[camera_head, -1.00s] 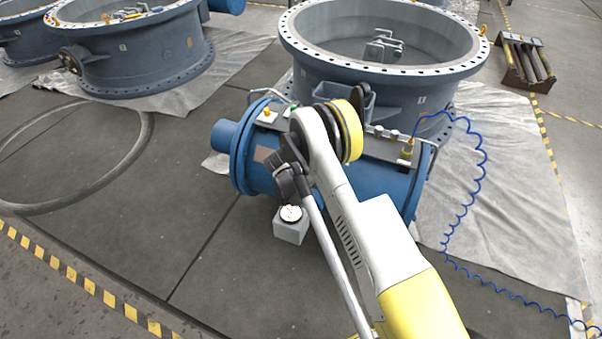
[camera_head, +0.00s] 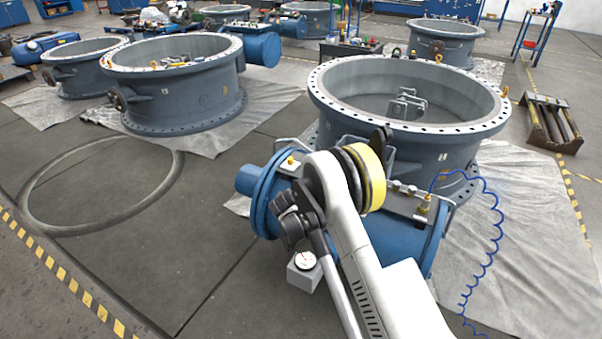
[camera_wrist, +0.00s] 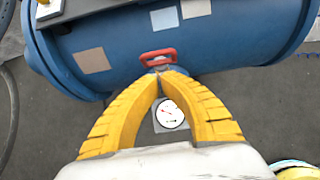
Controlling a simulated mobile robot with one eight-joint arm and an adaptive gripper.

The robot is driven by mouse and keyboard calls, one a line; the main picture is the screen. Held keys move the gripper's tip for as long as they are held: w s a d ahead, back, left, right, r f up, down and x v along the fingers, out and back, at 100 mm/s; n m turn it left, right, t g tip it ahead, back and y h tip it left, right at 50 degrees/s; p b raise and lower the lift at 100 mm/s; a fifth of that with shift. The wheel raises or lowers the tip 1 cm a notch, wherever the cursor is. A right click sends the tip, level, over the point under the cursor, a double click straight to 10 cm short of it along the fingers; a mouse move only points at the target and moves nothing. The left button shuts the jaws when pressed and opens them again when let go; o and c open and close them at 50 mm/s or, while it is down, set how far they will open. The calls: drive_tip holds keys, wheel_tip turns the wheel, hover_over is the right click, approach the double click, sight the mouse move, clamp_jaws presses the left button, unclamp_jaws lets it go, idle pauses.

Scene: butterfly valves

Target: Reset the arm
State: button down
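My gripper (camera_wrist: 160,75) shows in the wrist view as two yellow ribbed fingers. Their tips meet, with nothing visible held between them. A small red handle (camera_wrist: 157,56) is just beyond the tips, on the underside of a blue cylinder (camera_wrist: 125,45); I cannot tell if the tips touch it. A white round gauge (camera_wrist: 169,114) shows between the fingers, lower down. In the head view my white arm reaches over the blue cylinder (camera_head: 393,232), and my gripper is hidden. The gauge (camera_head: 304,260) sits on a small block left of my arm.
A large grey valve ring (camera_head: 410,150) stands behind the cylinder. Another valve (camera_head: 175,100) stands at the back left. A wooden rack (camera_head: 553,128) is at the far right. Floor at the left is free apart from a flat ring (camera_head: 60,225).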

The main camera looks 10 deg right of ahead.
drive_tip(key=s+d+r+m+y, duration=0.1)
drive_tip(key=s+r+m, duration=0.3)
drive_tip(key=r, duration=0.5)
drive_tip(key=s+d+r+m, duration=0.2)
drive_tip(key=s+r+m, duration=0.2)
drive_tip(key=r, duration=0.5)
drive_tip(key=s+d+r+m+y, duration=0.1)
drive_tip(key=s+r+m, duration=0.3)
drive_tip(key=r, duration=0.4)
drive_tip(key=s+r+m+y, duration=0.1)
drive_tip(key=s+r+m, duration=0.2)
drive_tip(key=s+m, duration=0.5)
drive_tip(key=s+d+r+m+y, duration=0.1)
drive_tip(key=s+r+m, duration=0.2)
drive_tip(key=s+m, duration=0.5)
drive_tip(key=s, duration=1.1)
drive_tip(key=shift+s+r+m+t+y, duration=0.25)
drive_tip(key=shift+m+t+y, duration=0.05)
drive_tip(key=shift+t+y, duration=0.1)
